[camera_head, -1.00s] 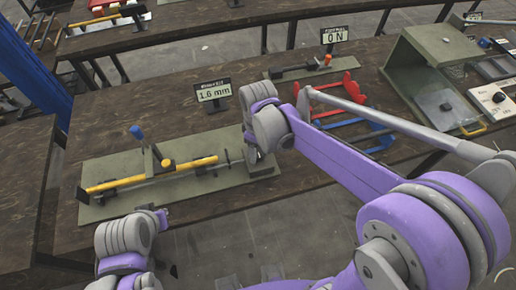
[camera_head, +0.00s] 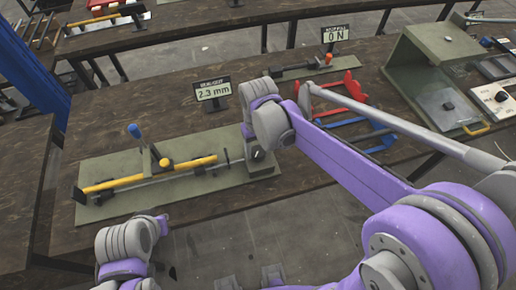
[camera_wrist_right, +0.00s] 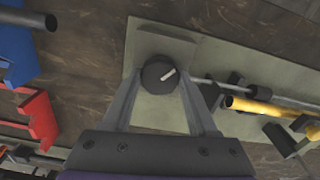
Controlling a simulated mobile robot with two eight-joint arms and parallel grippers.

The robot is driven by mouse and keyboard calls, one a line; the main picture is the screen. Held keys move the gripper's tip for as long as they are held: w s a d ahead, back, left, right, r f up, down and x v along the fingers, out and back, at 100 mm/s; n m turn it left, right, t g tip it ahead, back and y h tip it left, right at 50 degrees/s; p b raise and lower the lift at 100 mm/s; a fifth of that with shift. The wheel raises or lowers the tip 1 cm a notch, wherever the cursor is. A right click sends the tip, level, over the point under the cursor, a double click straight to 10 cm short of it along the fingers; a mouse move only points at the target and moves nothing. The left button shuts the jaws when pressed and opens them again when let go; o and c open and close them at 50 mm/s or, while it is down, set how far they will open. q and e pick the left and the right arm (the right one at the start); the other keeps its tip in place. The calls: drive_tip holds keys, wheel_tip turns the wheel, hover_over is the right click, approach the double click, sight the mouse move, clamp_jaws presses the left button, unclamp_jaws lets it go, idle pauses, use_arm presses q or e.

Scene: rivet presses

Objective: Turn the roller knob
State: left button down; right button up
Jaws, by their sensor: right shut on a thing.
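The roller knob (camera_wrist_right: 157,72) is a dark round knob with a white pointer line, on the right end of a green baseplate (camera_head: 104,158). In the wrist view my right gripper (camera_wrist_right: 160,78) has its two grey fingers on either side of the knob, shut on it. In the head view the knob also shows (camera_head: 257,154) below my right wrist. The display (camera_head: 212,89) behind the plate reads 2.3 mm. My left arm shows at the bottom left of the head view, away from the plate; its fingers are not visible.
A yellow bar (camera_head: 117,183) and a blue-tipped lever (camera_head: 134,131) are on the same plate. Red (camera_head: 352,85) and blue (camera_head: 378,139) brackets lie to the right. A green press housing (camera_head: 436,50) stands farther right. A sign (camera_head: 335,33) reads ON.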

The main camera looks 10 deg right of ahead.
sight(258, 151)
drive_tip(key=shift+m, duration=0.9)
drive_tip(key=o, duration=1.4)
wheel_tip(258, 151, up, 11)
drive_tip(key=shift+f, duration=0.1)
drive_tip(key=s+d+f+t, duration=0.2)
drive_tip(key=s+f, duration=0.1)
drive_tip(key=s, duration=0.1)
drive_tip(key=s+d+f+t, duration=0.1)
drive_tip(key=s+d+f, duration=0.1)
drive_tip(key=s, duration=0.3)
drive_tip(key=s+d+f+t, duration=0.2)
drive_tip(key=s+f, duration=0.3)
drive_tip(key=shift+d+t, duration=0.3)
drive_tip(key=shift+d, duration=0.05)
